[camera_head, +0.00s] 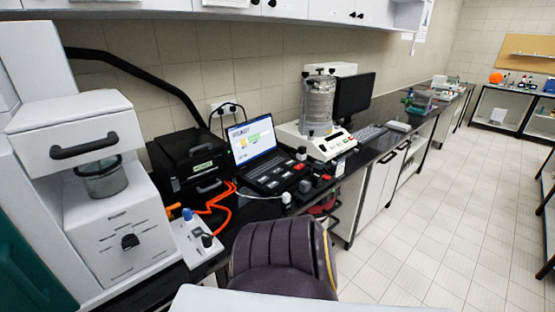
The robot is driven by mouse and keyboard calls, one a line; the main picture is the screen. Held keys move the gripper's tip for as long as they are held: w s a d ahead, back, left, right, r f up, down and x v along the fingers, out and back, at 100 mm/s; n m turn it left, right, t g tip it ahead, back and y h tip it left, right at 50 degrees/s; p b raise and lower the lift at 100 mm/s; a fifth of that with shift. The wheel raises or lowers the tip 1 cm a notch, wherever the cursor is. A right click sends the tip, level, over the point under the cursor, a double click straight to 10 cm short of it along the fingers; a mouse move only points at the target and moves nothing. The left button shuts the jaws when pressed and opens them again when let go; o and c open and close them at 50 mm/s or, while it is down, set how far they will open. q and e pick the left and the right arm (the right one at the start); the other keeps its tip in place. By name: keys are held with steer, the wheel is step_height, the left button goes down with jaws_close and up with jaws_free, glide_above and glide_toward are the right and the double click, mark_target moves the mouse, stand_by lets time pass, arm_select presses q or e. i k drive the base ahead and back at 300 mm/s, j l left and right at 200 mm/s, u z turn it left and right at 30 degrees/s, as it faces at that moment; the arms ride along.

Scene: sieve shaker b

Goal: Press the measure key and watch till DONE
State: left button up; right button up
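The sieve shaker (318,105) stands on the bench at centre, with a clamped stack of metal sieves on a white base. Its front panel (338,145) has small buttons and lights; the labels are too small to read. A laptop (253,145) is open to its left, with coloured boxes on its screen; no word DONE can be made out. A black box (190,158) with a green-and-white label sits left of the laptop. I cannot tell which key is the measure key. Neither of my grippers is in view.
A dark padded chair (282,250) stands before the bench. A white machine with a drawer and glass jar (103,178) is at left. Orange cables (214,199) and a small white control box (196,238) lie near it. A monitor (353,95) stands behind. The tiled floor (430,220) at right is clear.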

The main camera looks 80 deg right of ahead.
mark_target(279, 170)
steer(key=z, duration=2.75)
